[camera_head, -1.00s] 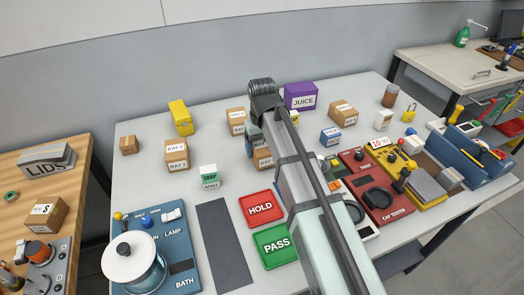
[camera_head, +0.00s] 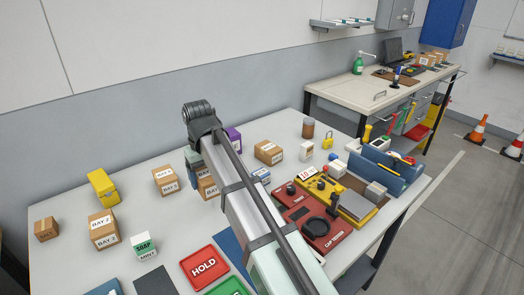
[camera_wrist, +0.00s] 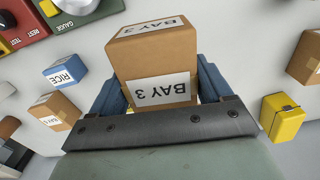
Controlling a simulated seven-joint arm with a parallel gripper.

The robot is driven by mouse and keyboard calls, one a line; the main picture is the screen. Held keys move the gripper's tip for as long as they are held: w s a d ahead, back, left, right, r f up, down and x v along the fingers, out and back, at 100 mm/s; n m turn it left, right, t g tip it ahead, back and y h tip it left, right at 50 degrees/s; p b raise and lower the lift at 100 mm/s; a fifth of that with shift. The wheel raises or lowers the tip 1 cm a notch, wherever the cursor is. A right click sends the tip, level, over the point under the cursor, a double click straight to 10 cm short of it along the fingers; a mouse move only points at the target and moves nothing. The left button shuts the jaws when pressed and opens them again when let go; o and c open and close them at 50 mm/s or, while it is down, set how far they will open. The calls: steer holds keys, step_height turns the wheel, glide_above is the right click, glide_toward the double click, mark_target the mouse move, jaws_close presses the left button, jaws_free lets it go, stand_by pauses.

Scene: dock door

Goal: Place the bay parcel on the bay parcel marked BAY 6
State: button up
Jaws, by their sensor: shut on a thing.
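My gripper (camera_wrist: 158,82) is shut on a brown cardboard parcel (camera_wrist: 152,52) labelled BAY 3 in the wrist view, one blue finger on each side. In the head view my arm partly covers this parcel (camera_head: 207,189); I cannot tell whether it touches the table. Close to its left stands another bay parcel (camera_head: 166,182) with a label whose number I cannot read. A parcel labelled BAY 2 (camera_head: 103,231) stands farther left, nearer the front. A further brown parcel (camera_head: 268,152) stands right of my arm, its number unreadable. I cannot make out BAY 6 on any parcel.
A yellow box (camera_head: 103,187), a small brown box (camera_head: 46,229) and a soap box (camera_head: 144,246) stand at the left. A red HOLD plate (camera_head: 204,268) lies in front. The red cap tester (camera_head: 318,230) is at the right. A purple box (camera_head: 234,138) is partly behind my arm.

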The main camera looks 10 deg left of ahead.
steer(key=w+d+r+m, duration=0.1)
steer(key=w+d+r, duration=0.1)
steer(key=w+d, duration=0.55)
steer(key=w+d+r+m, duration=0.1)
steer(key=w+d, duration=0.3)
steer(key=w, duration=0.6)
steer(key=w+d+r+m, duration=0.1)
steer(key=w+d+r, duration=0.1)
steer(key=w+d, duration=0.55)
steer(key=n, duration=0.4)
glide_above(268, 147)
step_height(268, 147, down, 9)
steer(key=shift+w+d+r, duration=0.1)
steer(key=shift+r, duration=0.05)
steer(key=o, duration=1.1)
step_height(268, 147, up, 12)
